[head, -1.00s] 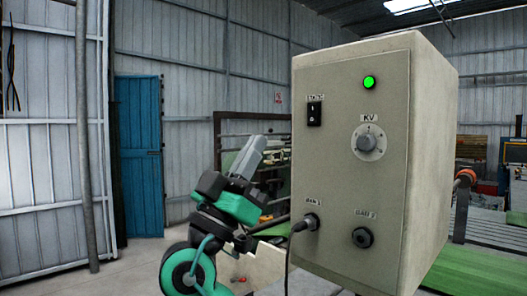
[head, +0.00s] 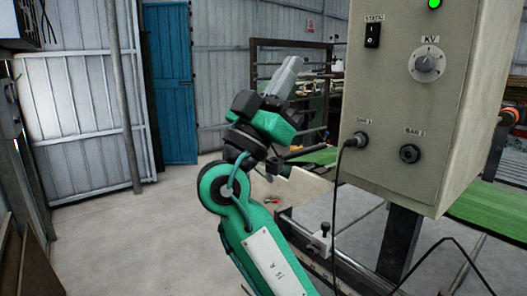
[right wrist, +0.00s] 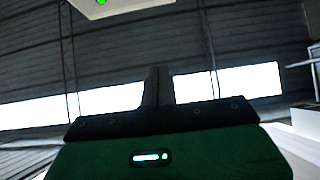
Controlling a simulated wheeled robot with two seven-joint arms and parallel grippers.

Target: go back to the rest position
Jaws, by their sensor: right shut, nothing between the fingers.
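My right gripper (head: 291,68) is raised in the middle of the head view, its grey fingers together and pointing up. Nothing is between the fingers. It is left of the beige control box (head: 385,105) and apart from it in the picture. In the right wrist view the shut fingers (right wrist: 158,85) point up toward the roof and wall. The green lamp (head: 435,3) on the box is lit, and a cable is plugged into the left of its two lower sockets. My left gripper is not in view.
The box stands on a dark post above a machine frame (head: 345,262) with a green belt (head: 490,208). A blue door (head: 170,85) is in the back wall. The concrete floor (head: 130,235) at the left is clear. A small red item (head: 272,201) lies beyond my arm.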

